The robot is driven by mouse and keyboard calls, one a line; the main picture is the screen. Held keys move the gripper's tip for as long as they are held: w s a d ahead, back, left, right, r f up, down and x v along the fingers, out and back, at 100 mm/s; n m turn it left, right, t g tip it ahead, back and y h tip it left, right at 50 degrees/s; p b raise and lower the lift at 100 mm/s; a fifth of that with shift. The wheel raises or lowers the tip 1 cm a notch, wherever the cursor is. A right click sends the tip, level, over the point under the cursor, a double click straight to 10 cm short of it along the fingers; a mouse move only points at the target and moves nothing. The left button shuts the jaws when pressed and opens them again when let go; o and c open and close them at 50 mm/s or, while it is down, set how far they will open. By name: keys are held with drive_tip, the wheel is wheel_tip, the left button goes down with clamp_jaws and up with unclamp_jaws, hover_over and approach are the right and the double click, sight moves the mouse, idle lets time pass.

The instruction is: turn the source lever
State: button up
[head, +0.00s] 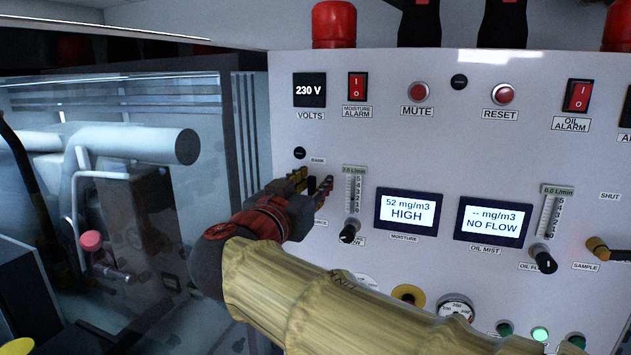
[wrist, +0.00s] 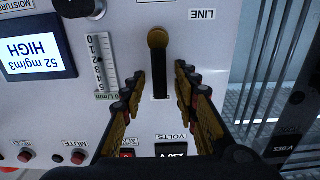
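The source lever (wrist: 161,72) shows in the wrist view as a black bar with a brass knob at its end, on the white panel near the upside-down LINE label. The knob end points toward the top of that view. My gripper (wrist: 156,78) is open there, with one ribbed finger on each side of the lever and visible gaps to both. In the head view my gripper (head: 311,186) is at the panel's left part and hides most of the lever. Whether a finger touches the panel cannot be told.
The moisture flow tube (head: 353,190) and its black knob (head: 349,231) stand close to the right of my gripper. The moisture display (head: 408,212) reads 52 mg/m3 HIGH. The oil mist display (head: 492,221) reads NO FLOW.

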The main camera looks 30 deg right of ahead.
drive_tip(key=c, duration=0.4)
drive_tip(key=c, duration=0.3)
clamp_jaws()
